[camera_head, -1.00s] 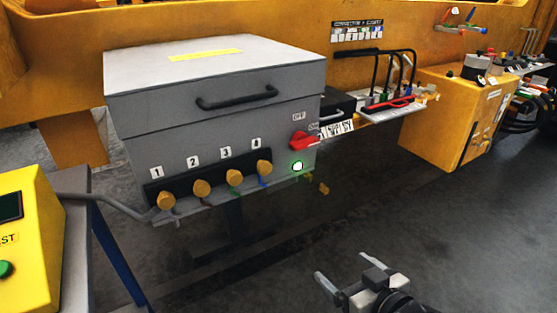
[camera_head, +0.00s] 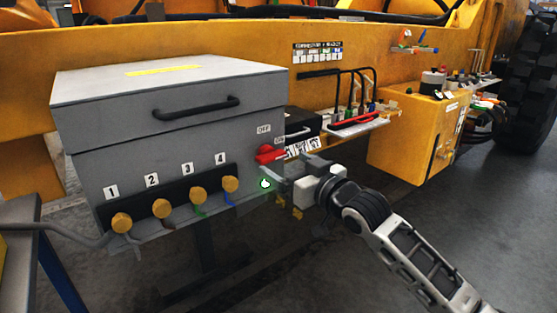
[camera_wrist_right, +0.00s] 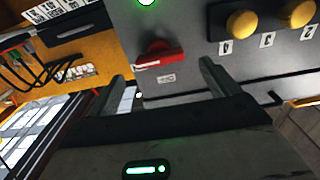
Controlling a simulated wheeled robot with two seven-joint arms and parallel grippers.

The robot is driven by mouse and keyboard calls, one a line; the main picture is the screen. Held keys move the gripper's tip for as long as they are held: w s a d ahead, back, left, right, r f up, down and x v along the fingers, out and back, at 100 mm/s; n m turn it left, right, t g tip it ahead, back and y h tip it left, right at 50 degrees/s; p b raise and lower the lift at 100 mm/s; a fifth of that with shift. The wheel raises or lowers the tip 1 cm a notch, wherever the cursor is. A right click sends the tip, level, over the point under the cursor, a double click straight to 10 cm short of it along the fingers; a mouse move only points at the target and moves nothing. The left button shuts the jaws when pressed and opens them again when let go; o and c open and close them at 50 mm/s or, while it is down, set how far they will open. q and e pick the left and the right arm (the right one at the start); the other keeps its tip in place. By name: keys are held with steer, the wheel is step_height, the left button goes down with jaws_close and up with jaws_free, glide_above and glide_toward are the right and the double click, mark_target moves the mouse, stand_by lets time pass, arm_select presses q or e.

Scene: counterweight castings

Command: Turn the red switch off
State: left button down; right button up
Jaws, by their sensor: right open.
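The red switch (camera_head: 268,154) is a rotary knob on the front of the grey box (camera_head: 180,105), near its right edge, below a small OFF label (camera_head: 264,129). A green lamp (camera_head: 264,184) glows just below it. In the right wrist view the red switch (camera_wrist_right: 160,56) lies just beyond my fingertips, its bar roughly sideways. My right gripper (camera_head: 284,170) is open and empty, close in front of the switch, with its fingers toward the box. In the wrist view the open fingers (camera_wrist_right: 164,84) stand on either side of the switch; contact cannot be told. My left gripper is not in view.
Several numbered yellow knobs (camera_head: 162,208) with cables line the box's lower front. A black handle (camera_head: 197,108) sticks out above. To the right are a small shelf (camera_head: 350,129) with black hooks and a yellow cabinet (camera_head: 415,137).

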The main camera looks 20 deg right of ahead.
mark_target(275, 159)
steer(key=shift+x, duration=2)
steer(key=shift+s, duration=0.1)
steer(key=c, duration=1)
